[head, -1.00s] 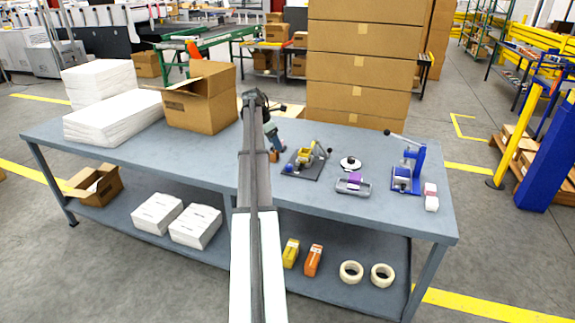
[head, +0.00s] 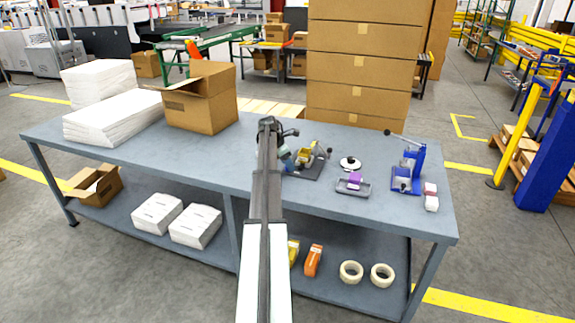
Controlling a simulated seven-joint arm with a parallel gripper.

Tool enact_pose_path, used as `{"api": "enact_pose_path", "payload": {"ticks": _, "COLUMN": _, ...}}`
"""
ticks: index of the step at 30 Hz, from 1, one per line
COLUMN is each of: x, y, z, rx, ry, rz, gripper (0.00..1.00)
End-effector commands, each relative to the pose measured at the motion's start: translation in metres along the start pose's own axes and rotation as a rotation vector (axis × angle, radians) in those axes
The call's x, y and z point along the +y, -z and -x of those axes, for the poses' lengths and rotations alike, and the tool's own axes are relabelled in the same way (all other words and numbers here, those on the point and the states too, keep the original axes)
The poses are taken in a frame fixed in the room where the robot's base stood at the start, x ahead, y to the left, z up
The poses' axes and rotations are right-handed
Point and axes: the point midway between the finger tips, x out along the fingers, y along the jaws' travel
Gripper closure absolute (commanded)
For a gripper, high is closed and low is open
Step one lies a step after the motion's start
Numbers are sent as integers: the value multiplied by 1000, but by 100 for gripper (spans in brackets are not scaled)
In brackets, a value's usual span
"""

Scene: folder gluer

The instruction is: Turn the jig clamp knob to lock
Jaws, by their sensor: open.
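The jig (head: 309,170) is a dark flat plate with a yellow block (head: 304,157) on it, on the middle right of the grey bench. A small dark knob (head: 328,152) stands up at its right side; I take it for the clamp knob. How the knob is turned is too small to tell. My gripper (head: 289,160) is at the jig's left side, left of the yellow block and apart from the knob. It is open, with nothing seen in it. My arm hides part of it and the jig's left edge; contact with the jig cannot be told.
Right of the jig on the bench (head: 228,176) are a white round piece (head: 350,163), a grey tray (head: 353,188) with a purple block, and a blue lever press (head: 410,170). An open carton (head: 200,100) and white stacks (head: 112,117) stand left. Bench front is clear.

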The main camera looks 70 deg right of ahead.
Motion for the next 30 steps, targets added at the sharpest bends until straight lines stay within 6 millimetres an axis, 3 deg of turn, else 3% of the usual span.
{"api": "enact_pose_path", "payload": {"ticks": 14, "x": 0, "y": 0, "z": -10, "rx": 0, "ry": 0, "rz": 0, "gripper": 40}}
{"api": "enact_pose_path", "payload": {"ticks": 30, "x": 0, "y": 0, "z": -10, "rx": 0, "ry": 0, "rz": 0, "gripper": 91}}
